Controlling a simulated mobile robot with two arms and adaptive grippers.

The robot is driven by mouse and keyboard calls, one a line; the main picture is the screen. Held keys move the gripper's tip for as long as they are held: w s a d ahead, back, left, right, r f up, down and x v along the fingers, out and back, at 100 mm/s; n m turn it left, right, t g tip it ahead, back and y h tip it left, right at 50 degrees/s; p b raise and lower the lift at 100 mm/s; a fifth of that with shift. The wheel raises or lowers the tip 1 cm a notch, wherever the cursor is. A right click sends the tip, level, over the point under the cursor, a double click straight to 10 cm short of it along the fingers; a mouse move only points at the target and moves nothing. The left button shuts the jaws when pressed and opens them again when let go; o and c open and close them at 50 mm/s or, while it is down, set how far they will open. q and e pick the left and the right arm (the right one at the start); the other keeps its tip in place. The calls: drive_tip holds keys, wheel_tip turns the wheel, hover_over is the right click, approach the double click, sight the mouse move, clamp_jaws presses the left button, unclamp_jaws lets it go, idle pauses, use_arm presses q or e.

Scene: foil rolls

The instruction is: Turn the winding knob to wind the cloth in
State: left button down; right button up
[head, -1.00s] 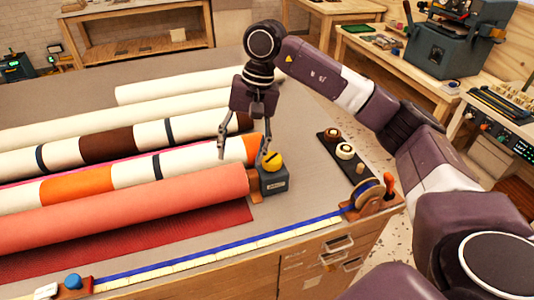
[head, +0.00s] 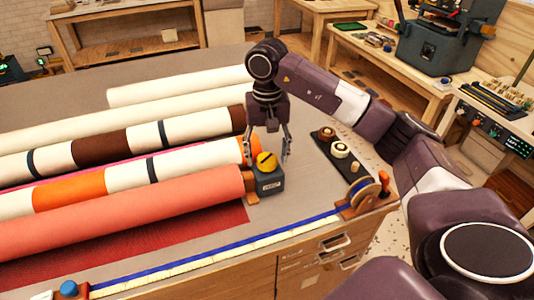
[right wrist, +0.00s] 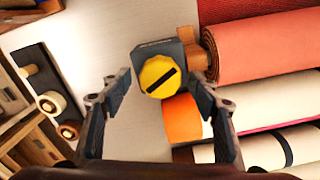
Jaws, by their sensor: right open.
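The winding knob (head: 266,161) is yellow with a dark slot and sits on a small grey box at the right end of the coral cloth roll (head: 120,210). Red cloth (head: 215,222) lies flat in front of that roll. My right gripper (head: 268,158) is above and just behind the knob, pointing down, with its fingers spread. In the right wrist view the knob (right wrist: 160,76) lies between and beyond the two open fingers, and no contact shows. My left gripper is not in view.
More rolls, white and striped (head: 100,145), lie behind the coral one. A dark tray with spools (head: 339,151) stands to the right. A blue-edged measuring tape (head: 210,258) runs along the table's front edge to a reel (head: 364,194). The tabletop behind the gripper is clear.

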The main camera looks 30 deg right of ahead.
drive_tip(key=shift+f, duration=0.25)
drive_tip(key=c, duration=1.2)
drive_tip(key=shift+o, duration=0.2)
